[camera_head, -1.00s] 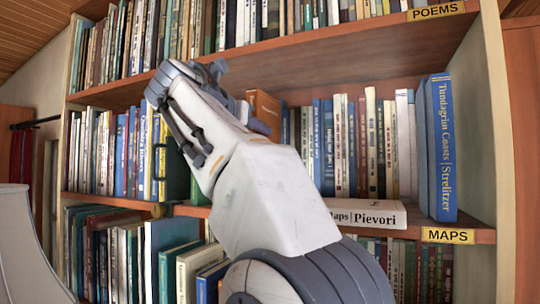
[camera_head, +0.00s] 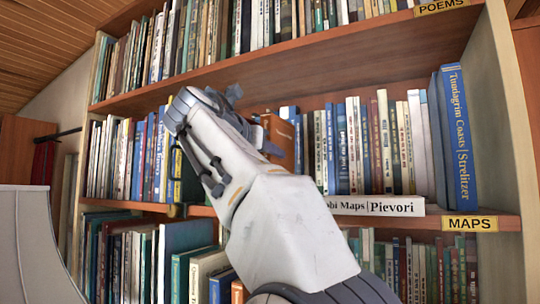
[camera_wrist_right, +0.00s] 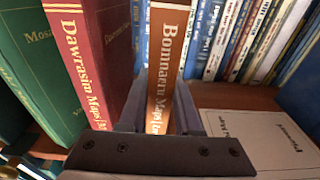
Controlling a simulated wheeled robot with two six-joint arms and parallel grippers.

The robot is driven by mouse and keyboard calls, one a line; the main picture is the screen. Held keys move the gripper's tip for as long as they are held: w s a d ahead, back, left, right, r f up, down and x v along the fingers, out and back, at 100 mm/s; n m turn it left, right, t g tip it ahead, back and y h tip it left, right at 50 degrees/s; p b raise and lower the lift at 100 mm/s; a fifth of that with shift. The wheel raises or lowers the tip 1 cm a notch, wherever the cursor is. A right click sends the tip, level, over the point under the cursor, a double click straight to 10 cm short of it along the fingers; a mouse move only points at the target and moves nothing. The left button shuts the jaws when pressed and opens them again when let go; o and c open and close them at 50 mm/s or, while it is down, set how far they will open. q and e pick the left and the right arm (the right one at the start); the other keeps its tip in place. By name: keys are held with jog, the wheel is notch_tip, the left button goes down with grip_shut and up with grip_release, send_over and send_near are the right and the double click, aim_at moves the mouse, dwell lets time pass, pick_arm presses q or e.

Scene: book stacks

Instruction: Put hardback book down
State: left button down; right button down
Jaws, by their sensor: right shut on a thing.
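The orange-brown hardback (camera_head: 277,143), spine lettered "Bomnaeru Maps", is upright at the middle shelf, partly hidden behind my right arm in the head view. In the wrist view the book (camera_wrist_right: 167,65) stands between the two dark fingers of my right gripper (camera_wrist_right: 158,115), which is shut on it. The gripper hides its lower end, so I cannot tell whether it touches the shelf board. A red book (camera_wrist_right: 88,60), "Dawrasim Maps", stands just left of it. My left gripper is not in view.
A green book (camera_wrist_right: 35,70) stands left of the red one. A white book (camera_head: 380,206) lies flat at the right on the MAPS shelf (camera_head: 502,222). Tall blue books (camera_head: 455,140) stand at its right end. A row of upright books (camera_head: 375,145) fills the back.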

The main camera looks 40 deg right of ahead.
jog(key=c, duration=0.6)
grip_release()
jog(key=shift+f, duration=0.1)
jog(key=v, duration=1.2)
jog(key=w+a+f+t+y, duration=0.1)
jog(key=w+a+f+y, duration=0.2)
jog(key=a+f, duration=0.35)
jog(key=w+a+f+t+y, duration=0.1)
jog(key=w+a+f+y, duration=0.2)
jog(key=f, duration=0.7)
jog(key=w+a+f+y, duration=0.3)
jog(key=a+f, duration=0.2)
jog(key=f, duration=0.3)
jog(key=s+a+f+m+g+y, duration=0.25)
jog(key=s+a+f, duration=0.2)
jog(key=f, duration=0.55)
jog(key=s+a+f+m+g+y, duration=0.25)
jog(key=s+f, duration=0.35)
jog(key=f, duration=0.4)
jog(key=s+a+f+m+g+y, duration=0.1)
jog(key=s+f+m+g+y, duration=0.1)
jog(key=s+f+m, duration=0.8)
jog(key=s+f+g, duration=0.1)
jog(key=s+f, duration=0.2)
jog(key=s, duration=0.2)
jog(key=shift+a+f+g+b, duration=0.25)
jog(key=shift+g+b, duration=0.05)
jog(key=shift+b, duration=0.1)
